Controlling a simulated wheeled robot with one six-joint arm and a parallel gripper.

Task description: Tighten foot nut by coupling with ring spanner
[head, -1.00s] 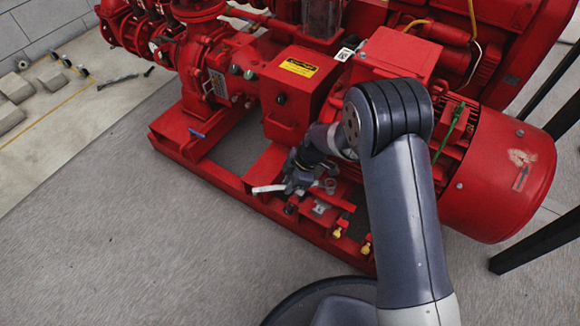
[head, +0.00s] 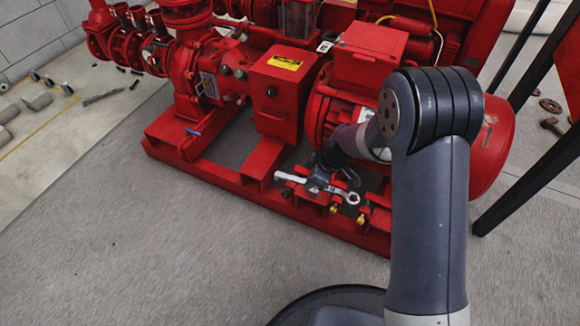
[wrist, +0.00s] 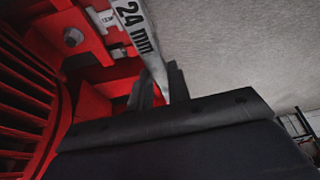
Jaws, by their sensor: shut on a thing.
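My gripper (head: 318,186) is shut on a steel ring spanner (head: 292,178) at the lower front of the red pumpset. The spanner's ring end sticks out to the right of the jaws and its other end to the left. In the wrist view the spanner (wrist: 133,25), marked "24 mm", rises from between the jaws (wrist: 158,88); its upper end is out of frame. A grey hex fastener (wrist: 73,37) sits on a red part left of the spanner, apart from the visible shank. The red coupling guard (head: 278,95) stands behind the gripper. I cannot tell which fastener is the foot nut.
The red base frame (head: 225,182) runs along the front. The motor (head: 492,150) is partly behind my arm. A dark stand leg (head: 505,185) is at the right. The grey floor (head: 130,250) at front left is clear.

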